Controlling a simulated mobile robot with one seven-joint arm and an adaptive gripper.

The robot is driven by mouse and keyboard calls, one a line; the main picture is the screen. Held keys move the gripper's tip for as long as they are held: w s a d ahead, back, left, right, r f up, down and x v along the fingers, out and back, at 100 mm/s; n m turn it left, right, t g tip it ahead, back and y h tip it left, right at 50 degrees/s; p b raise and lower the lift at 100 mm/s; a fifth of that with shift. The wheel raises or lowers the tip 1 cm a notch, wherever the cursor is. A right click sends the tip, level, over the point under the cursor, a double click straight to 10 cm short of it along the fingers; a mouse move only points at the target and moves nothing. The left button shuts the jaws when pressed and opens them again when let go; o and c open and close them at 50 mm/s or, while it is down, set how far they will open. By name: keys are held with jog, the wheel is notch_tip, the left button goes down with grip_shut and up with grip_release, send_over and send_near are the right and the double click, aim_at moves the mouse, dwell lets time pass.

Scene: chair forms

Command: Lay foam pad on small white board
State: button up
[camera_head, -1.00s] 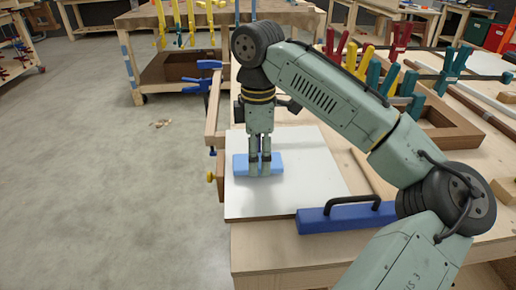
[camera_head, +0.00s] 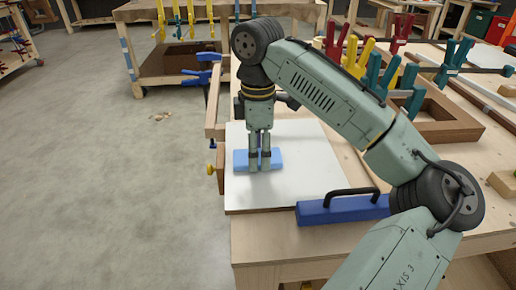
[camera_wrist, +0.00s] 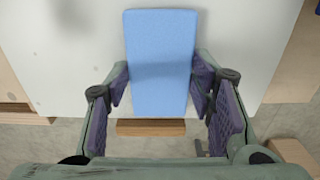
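The foam pad (camera_head: 240,160) is a light blue block. It lies across my gripper's tips in the head view, over the left part of the small white board (camera_head: 290,188), which rests on the wooden bench. My gripper (camera_head: 259,160) points straight down, with its two fingers at the pad. In the wrist view the pad (camera_wrist: 160,60) sits between the fingers of my gripper (camera_wrist: 161,85), whose inner faces close against its long sides. The white board (camera_wrist: 250,50) shows behind the pad. I cannot tell whether the pad's underside touches the board.
A blue bar with a black handle (camera_head: 340,209) lies at the board's near right edge. A brown tray (camera_head: 450,122) with colored clamps (camera_head: 385,75) stands behind to the right. A blue clamp (camera_head: 203,78) is at the bench's left side. Open floor (camera_head: 100,190) lies left.

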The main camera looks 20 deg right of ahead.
jog(key=o, duration=0.6)
jog(key=shift+c, duration=0.2)
jog(key=shift+r, duration=0.1)
notch_tip(320, 180, up, 12)
